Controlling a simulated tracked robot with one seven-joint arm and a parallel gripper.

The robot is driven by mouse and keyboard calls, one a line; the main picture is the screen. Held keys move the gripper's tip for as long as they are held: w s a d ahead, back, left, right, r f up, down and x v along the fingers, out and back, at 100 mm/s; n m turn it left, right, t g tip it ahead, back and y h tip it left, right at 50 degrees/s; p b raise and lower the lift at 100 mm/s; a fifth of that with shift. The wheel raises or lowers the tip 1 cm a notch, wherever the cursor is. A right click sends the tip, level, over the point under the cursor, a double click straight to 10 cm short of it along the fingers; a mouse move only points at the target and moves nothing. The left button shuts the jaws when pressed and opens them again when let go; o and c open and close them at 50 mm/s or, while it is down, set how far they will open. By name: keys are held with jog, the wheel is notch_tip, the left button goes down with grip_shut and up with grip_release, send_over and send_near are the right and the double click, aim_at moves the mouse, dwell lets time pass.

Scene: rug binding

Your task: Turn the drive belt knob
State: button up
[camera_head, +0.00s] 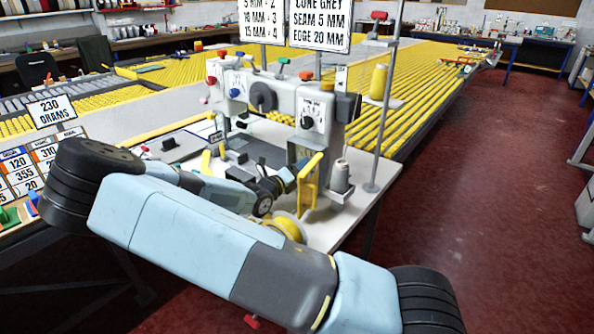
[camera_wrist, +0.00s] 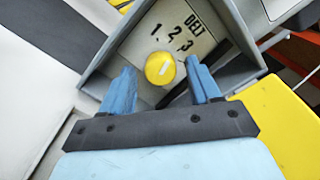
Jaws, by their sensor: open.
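The drive belt knob (camera_wrist: 162,68) is a round yellow knob with a short pale mark on it, in the wrist view. My gripper (camera_wrist: 160,75) is open, with one blue finger to each side of the knob. I see a gap on both sides, and cannot tell how deep the fingertips reach. In the head view, my arm hides the knob, and my wrist is at the front of the white sewing machine (camera_head: 290,105).
A yellow guard (camera_head: 309,182) stands close to the right of my wrist, and a grey thread cone (camera_head: 340,178) stands beyond it. A yellow spool (camera_head: 287,226) lies just below. The panel's raised grey walls surround the knob. Open red floor (camera_head: 480,190) lies to the right.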

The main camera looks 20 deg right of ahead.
jog(key=c, duration=1)
jog(key=shift+a, duration=0.35)
jog(key=shift+c, duration=0.2)
jog(key=shift+d, duration=0.2)
jog(key=shift+m, duration=0.3)
jog(key=shift+d, duration=0.1)
jog(key=shift+d+m, duration=0.1)
jog(key=shift+m, duration=2.9)
jog(key=shift+s, duration=0.1)
